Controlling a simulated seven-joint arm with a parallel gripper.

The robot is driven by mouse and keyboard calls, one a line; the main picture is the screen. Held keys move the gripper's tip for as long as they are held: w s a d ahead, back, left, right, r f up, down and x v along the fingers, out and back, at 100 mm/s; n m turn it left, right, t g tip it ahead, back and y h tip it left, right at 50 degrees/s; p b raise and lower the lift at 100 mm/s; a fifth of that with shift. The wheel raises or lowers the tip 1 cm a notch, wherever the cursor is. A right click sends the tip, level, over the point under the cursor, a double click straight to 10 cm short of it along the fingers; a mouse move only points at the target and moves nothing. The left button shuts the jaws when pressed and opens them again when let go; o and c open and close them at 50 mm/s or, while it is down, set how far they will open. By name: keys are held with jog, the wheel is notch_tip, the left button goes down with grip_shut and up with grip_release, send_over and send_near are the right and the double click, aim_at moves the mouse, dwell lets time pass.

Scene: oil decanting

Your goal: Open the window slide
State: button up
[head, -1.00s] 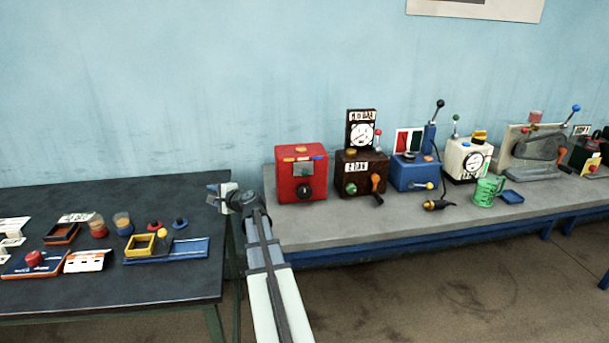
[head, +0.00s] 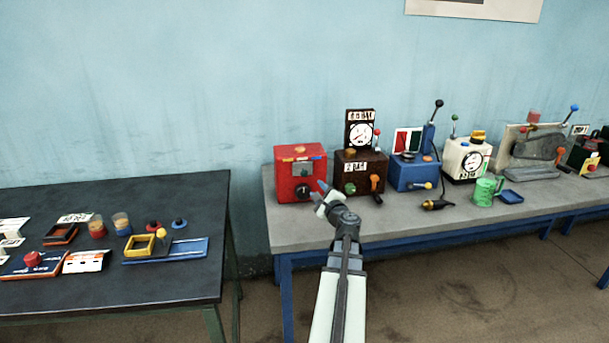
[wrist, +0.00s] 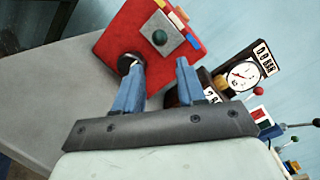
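The red box (head: 288,167) stands at the left end of the grey bench. Its front has a grey panel (head: 302,169), with a small dark green knob (wrist: 159,38) on it in the wrist view; I take this panel for the window slide. A round black knob (head: 303,191) sits below it. My gripper (head: 319,191) is in front of the box's lower right. In the wrist view my gripper (wrist: 160,62) has its two blue fingers apart with nothing between them. The left fingertip overlaps the black knob (wrist: 127,62); I cannot tell whether they touch.
A dark brown box (head: 360,165) with a dial stands just right of the red box, close to my right finger in the wrist view. A blue box (head: 412,173) and other machines follow. A dark table (head: 190,260) with small parts is at left.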

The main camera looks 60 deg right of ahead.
aim_at(306, 175)
jog(key=x, duration=1.3)
jog(key=shift+w+d, duration=0.2)
jog(key=shift+w, duration=0.1)
grip_shut()
